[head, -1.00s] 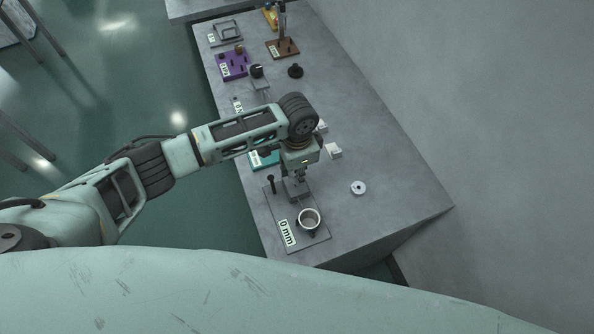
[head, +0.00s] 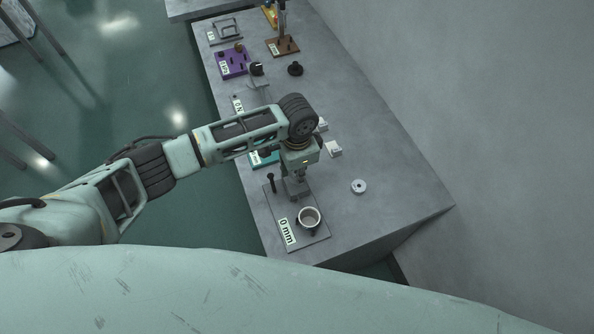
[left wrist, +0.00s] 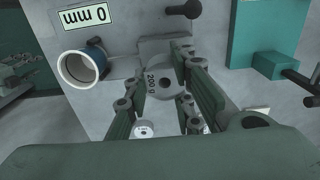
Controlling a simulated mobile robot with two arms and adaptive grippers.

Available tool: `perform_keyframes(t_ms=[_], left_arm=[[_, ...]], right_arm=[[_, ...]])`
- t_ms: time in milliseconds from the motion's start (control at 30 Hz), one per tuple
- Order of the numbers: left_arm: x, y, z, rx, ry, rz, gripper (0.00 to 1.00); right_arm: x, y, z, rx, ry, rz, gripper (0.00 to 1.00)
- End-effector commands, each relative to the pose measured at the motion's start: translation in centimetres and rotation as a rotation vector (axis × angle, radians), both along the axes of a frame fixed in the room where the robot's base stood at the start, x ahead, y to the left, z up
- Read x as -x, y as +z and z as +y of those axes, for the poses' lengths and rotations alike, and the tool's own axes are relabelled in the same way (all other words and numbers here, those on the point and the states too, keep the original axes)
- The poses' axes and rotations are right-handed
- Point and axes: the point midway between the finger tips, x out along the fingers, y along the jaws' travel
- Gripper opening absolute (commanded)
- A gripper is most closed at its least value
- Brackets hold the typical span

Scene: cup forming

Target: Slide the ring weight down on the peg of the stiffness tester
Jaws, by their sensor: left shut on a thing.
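My left gripper (head: 297,188) points down over the grey stiffness tester (head: 270,212), beside the cup. A pale block (left wrist: 160,46) lies just beyond the weight. A dark upright post (head: 271,184) stands near the tester's left edge; it also shows in the left wrist view (left wrist: 183,9). I cannot tell whether the held weight is around a peg. My right gripper is not in view.
A cup (head: 309,218) stands on the tester by the 0 mm display (head: 287,232). A white ring (head: 358,187) lies on the grey table (head: 385,150) to the right, with clear table around it. Teal, purple (head: 232,65) and brown devices (head: 283,48) stand farther back.

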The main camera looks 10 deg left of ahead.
Motion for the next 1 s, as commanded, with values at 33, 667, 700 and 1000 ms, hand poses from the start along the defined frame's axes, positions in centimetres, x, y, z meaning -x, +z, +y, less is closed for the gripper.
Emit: perform_keyframes(t_ms=[33,667,700,1000], left_arm=[[0.0,-0.1,0.0,0.001,0.000,-0.001,0.00],[0.0,-1.1,0.0,0.000,0.000,0.000,0.00],[0.0,-1.1,0.0,0.000,0.000,0.000,0.00],[0.0,-1.6,0.0,0.000,0.000,0.000,0.00]], right_arm=[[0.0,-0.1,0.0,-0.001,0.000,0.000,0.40],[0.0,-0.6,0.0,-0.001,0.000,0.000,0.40],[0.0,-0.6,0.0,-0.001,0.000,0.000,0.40],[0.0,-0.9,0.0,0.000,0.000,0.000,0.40]])
